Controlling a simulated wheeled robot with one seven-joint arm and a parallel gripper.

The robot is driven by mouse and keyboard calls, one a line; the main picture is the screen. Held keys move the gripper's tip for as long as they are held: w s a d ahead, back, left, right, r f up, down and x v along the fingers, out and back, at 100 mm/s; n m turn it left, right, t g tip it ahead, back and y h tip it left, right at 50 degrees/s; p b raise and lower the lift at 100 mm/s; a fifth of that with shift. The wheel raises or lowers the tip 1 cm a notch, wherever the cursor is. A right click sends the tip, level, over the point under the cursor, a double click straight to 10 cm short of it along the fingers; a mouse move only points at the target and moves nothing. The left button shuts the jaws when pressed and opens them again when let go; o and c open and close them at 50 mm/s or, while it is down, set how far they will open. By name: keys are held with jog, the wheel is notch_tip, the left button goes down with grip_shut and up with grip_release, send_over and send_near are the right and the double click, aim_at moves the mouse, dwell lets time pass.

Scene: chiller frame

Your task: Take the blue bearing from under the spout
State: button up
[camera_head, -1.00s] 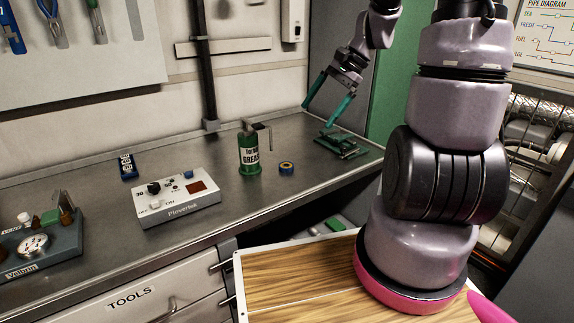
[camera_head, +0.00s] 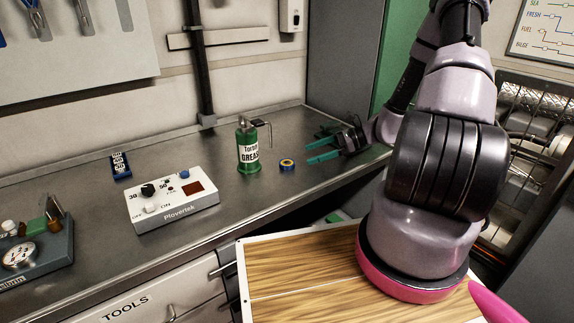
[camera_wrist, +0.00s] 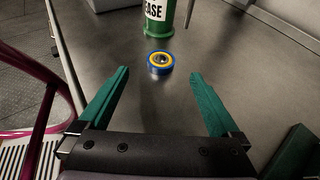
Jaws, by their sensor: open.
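The blue bearing (camera_head: 287,165), a small ring with a yellow inner band, lies flat on the steel bench beside the green grease dispenser (camera_head: 248,148). The dispenser's spout (camera_head: 264,126) sticks out to the right at its top. My gripper (camera_head: 317,151) is low over the bench, to the right of the bearing, with its teal fingers apart and pointing at it. In the wrist view the bearing (camera_wrist: 160,64) lies ahead of the open fingertips (camera_wrist: 159,73), roughly centred between them. Nothing is between the fingers.
A white control box (camera_head: 172,198) and a small blue counter (camera_head: 121,166) stand left of the dispenser. A gauge block (camera_head: 35,252) is at far left. In the wrist view a dark green object (camera_wrist: 295,152) sits at lower right.

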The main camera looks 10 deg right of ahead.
aim_at(288, 162)
jog(key=x, duration=0.8)
jog(key=shift+w+d+f, duration=0.1)
jog(key=shift+d+f, duration=0.05)
jog(key=shift+f, duration=0.1)
grip_shut()
